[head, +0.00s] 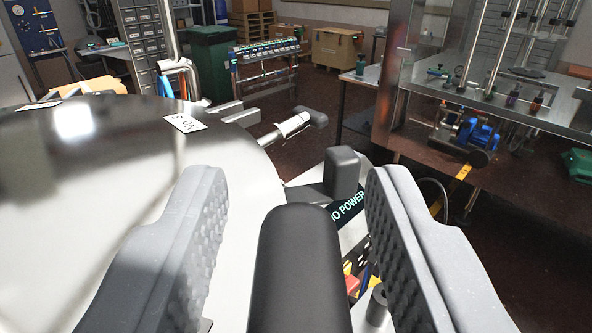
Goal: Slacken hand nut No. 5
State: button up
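My gripper (297,190) is open, its two grey ribbed fingers spread left and right in the lower half of the head view. A thick black rounded bar (300,265) lies between the fingers, with visible space on both sides. It may be the handle of a hand nut; I cannot tell, and no number shows on it. A dark grey block (341,172) stands just beyond it. Another hand nut (292,125), with a bright shank and grey crossbar, sits farther off at the rim of the round steel lid (60,200). A small white label (184,123) on the lid is unreadable here.
A dark panel marked "IO POWER" (348,206) lies low behind the bar, partly hidden by the right finger. A steel bench frame (395,80) with a blue pump (475,135) stands at right. A green bin (208,60) and boxes are behind. Brown floor shows between.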

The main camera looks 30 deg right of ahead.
grip_shut()
